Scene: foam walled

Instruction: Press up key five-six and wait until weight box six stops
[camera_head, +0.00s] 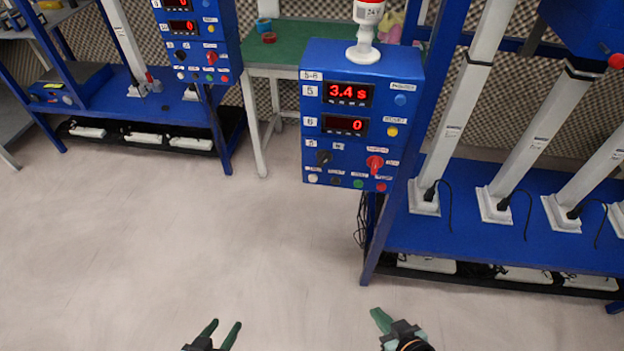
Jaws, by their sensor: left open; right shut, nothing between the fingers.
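The blue control box labelled 5-6 (340,75) hangs on the blue rig, right of centre. Its display five (347,93) reads 3.4 s and its display six (344,125) reads 0. A row of small push buttons (347,183) runs along its bottom edge, in white, dark, green and red; their labels are too small to read. A red knob (375,163) and a black knob (324,157) sit above them. My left gripper (226,333) is open and empty at the bottom. My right gripper (382,320) is shut and empty, below the box and apart from it. I cannot identify weight box six.
The blue rig (500,240) with white columns (465,100) fills the right side. Another blue rig with a control box (198,40) stands at the back left. A green-topped table (300,42) stands behind. The pale floor (180,250) in front is clear.

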